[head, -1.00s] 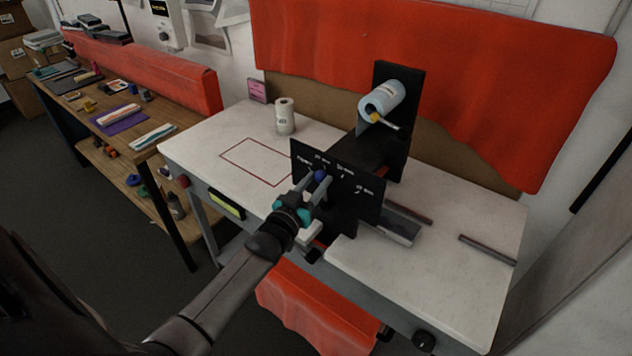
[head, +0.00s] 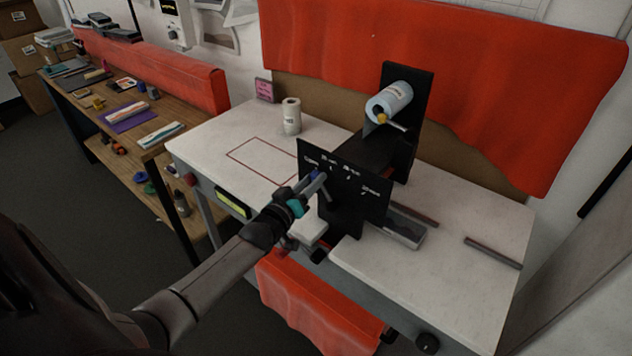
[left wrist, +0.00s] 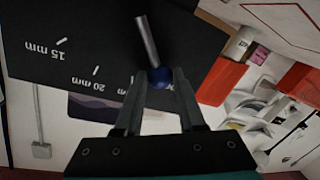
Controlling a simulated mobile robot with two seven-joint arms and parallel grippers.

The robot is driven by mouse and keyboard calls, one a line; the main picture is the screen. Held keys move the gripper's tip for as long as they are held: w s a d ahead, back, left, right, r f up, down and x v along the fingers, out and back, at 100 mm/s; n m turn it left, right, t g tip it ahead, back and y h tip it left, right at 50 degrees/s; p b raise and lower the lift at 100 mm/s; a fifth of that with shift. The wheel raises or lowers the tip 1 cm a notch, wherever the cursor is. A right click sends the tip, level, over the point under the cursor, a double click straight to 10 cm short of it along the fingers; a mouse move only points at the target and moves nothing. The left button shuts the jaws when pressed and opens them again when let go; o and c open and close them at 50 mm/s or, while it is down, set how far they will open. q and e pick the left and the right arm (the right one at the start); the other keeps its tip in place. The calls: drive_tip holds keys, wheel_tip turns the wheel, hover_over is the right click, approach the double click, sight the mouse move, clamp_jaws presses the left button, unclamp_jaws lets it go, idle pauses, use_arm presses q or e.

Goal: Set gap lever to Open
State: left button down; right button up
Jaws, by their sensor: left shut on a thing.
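The gap lever (left wrist: 148,42) is a short metal rod with a blue knob (left wrist: 160,77), mounted on a black scale plate (head: 352,210) at the front of the machine. My left gripper (left wrist: 154,80) is shut on the blue knob, with one finger on each side of it. In the head view my left gripper (head: 316,182) is at the left part of the plate, just below the leftmost label, which seems to read Open. In the left wrist view the labels 15 mm and 20 mm appear upside down; the label by the knob is mostly hidden by a finger.
A light blue film roll (head: 389,102) sits on a black upright behind the plate. A small white roll (head: 291,117) stands at the back left of the white table (head: 465,285). A red-outlined area on the table left of the plate is empty.

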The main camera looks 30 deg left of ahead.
use_arm(q)
drive_tip(key=shift+a+f+n, duration=0.35)
drive_tip(key=shift+n, duration=0.25)
drive_tip(key=c, duration=0.5)
unclamp_jaws()
drive_tip(key=shift+s, duration=0.1)
drive_tip(key=s+d+r, duration=0.1)
drive_tip(key=s, duration=1.4)
drive_tip(key=shift+r+p, duration=0.15)
drive_tip(key=shift+p, duration=0.15)
